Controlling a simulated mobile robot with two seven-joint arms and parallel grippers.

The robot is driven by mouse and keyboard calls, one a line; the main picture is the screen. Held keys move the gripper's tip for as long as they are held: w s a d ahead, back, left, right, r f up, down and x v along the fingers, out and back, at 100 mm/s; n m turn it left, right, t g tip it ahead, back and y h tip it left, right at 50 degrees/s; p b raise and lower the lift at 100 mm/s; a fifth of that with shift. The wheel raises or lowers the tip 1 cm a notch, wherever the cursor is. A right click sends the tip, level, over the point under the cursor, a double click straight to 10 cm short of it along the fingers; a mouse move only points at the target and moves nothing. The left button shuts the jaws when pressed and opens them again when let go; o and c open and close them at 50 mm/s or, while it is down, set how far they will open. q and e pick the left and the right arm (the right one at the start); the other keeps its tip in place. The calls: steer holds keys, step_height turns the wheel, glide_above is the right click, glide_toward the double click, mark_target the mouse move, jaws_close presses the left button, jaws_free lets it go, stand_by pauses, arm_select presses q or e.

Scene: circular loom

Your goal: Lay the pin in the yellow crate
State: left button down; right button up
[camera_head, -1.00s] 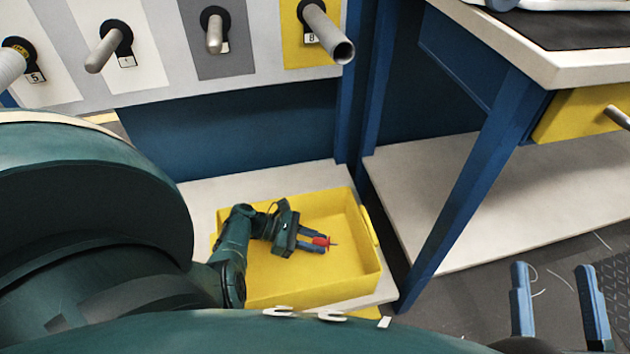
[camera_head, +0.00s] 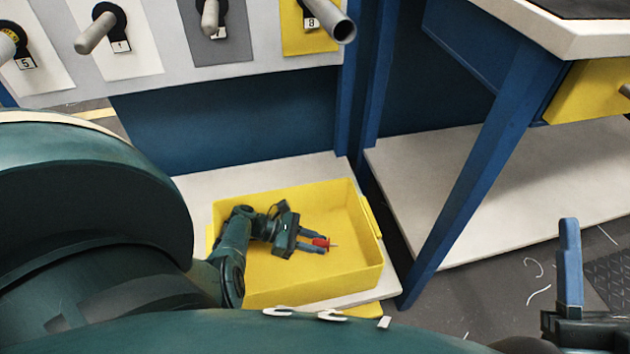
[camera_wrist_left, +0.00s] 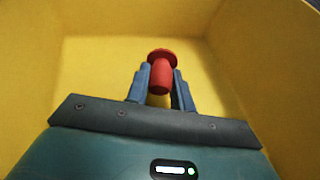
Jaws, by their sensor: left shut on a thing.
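The red pin (camera_head: 321,242) is inside the yellow crate (camera_head: 330,281), low over its floor. I cannot tell whether it touches the floor. My left gripper (camera_head: 314,244) reaches down into the crate and is shut on the pin. In the left wrist view, the pin (camera_wrist_left: 161,76) shows its wide red flange and round body between the two blue fingers of the gripper (camera_wrist_left: 160,84), with yellow crate walls (camera_wrist_left: 105,60) around. My right gripper (camera_head: 572,262) is at the lower right, far from the crate. One finger shows upright; the other is outside the picture.
The crate stands on a pale low shelf (camera_head: 205,187). A panel with numbered pegs (camera_head: 215,65) hangs above and behind it. A blue table leg (camera_head: 480,180) stands right of the crate. Loose threads (camera_head: 538,293) lie on the floor.

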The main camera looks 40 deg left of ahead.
arm_select(q)
steer(key=shift+f+b, duration=0.45)
steer(key=shift+f, duration=0.1)
arm_select(e)
steer(key=shift+f, duration=0.5)
